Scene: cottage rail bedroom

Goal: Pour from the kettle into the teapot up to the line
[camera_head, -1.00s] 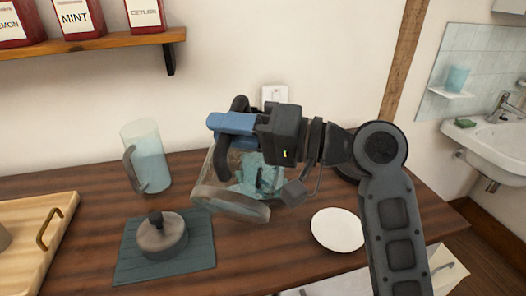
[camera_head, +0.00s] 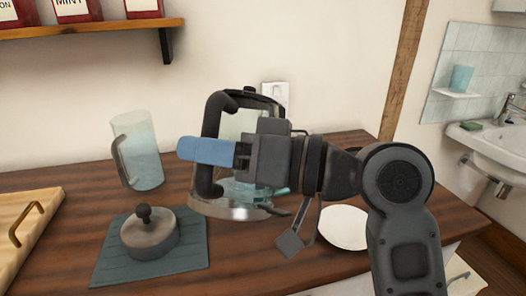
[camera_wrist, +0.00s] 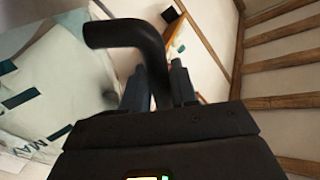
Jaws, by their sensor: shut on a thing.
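The kettle (camera_head: 235,211) has a clear glass body, a metal base band and a dark handle, with bluish water low inside. My gripper (camera_head: 208,152) is shut on its handle, and the kettle stands about upright. I cannot tell whether its base touches the table. In the wrist view my gripper (camera_wrist: 160,85) closes on the dark handle (camera_wrist: 125,33), with printed marks on the glass (camera_wrist: 40,100) at left. A squat grey lidded vessel (camera_head: 150,238) with a dark knob sits on a teal mat; no spout shows, so I cannot tell whether it is the teapot.
A clear pitcher (camera_head: 143,165) of bluish liquid stands behind the mat (camera_head: 190,262). A wooden tray (camera_head: 25,245) lies at left. A white plate (camera_head: 343,228) is right of the kettle, partly behind my arm. A shelf (camera_head: 90,29) with red tins hangs above.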

